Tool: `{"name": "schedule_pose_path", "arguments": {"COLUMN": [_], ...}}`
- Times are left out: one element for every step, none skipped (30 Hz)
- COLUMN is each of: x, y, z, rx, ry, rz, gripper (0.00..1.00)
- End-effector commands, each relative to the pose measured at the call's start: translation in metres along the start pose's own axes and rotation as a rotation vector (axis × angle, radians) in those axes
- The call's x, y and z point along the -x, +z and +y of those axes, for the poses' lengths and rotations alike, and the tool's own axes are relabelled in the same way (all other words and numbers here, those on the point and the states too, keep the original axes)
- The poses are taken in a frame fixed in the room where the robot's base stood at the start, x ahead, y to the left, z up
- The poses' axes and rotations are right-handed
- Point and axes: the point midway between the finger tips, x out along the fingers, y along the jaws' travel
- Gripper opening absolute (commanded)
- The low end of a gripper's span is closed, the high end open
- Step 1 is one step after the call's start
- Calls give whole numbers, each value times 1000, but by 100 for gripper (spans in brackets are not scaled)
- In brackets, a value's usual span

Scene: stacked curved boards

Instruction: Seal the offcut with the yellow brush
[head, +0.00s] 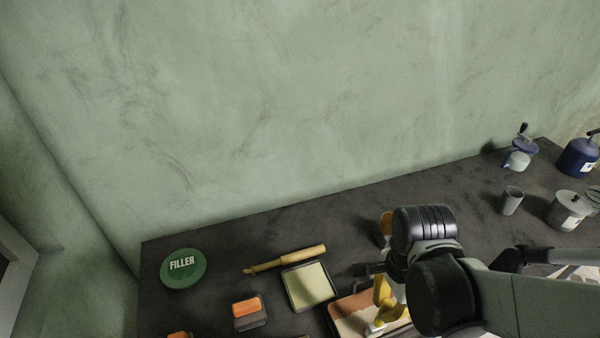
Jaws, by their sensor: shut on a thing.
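My gripper (392,300) is at the lower right of the head view, low over a shallow tray or board. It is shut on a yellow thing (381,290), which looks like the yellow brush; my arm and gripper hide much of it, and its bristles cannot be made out. Below and left of it lies a flat dark-edged piece (345,326) with an orange-brown part and a cream part, possibly the offcut. Its right side is hidden. I cannot tell whether the brush touches it.
A pale green pad in a dark tray (310,286) and a yellow wooden-handled tool (290,259) lie to the left. Further left are an orange-topped block (247,308) and a green FILLER tin (183,268). A grey cup (512,200) and cans stand right. A wall rises behind.

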Motion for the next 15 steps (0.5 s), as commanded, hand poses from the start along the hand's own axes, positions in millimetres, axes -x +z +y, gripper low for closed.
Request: {"name": "schedule_pose_path", "arguments": {"x": [0,0,-1,-1,-1,-1,-1,-1,-1,-2,-2,-2,-1,-1,-1], "y": [-2,-4,-7,-10,-12,-16,-18,-20,-23,-25,-27,-29,-30,-31,-31], "z": [0,0,0,0,0,0,0,-1,-1,-1,-1,-1,-1,-1,-1], "rx": [-2,-3,-4,-3,-4,-5,-4,-4,-4,-4,-3,-2,-2,-2,-2], "ry": [0,0,0,0,0,0,0,0,0,0,0,0,0,0,0], "rz": [0,0,0,0,0,0,0,0,0,0,0,0,0,0,0], "gripper": [0,0,0,0,0,0,0,0,0,0,0,0,0,0,0]}}
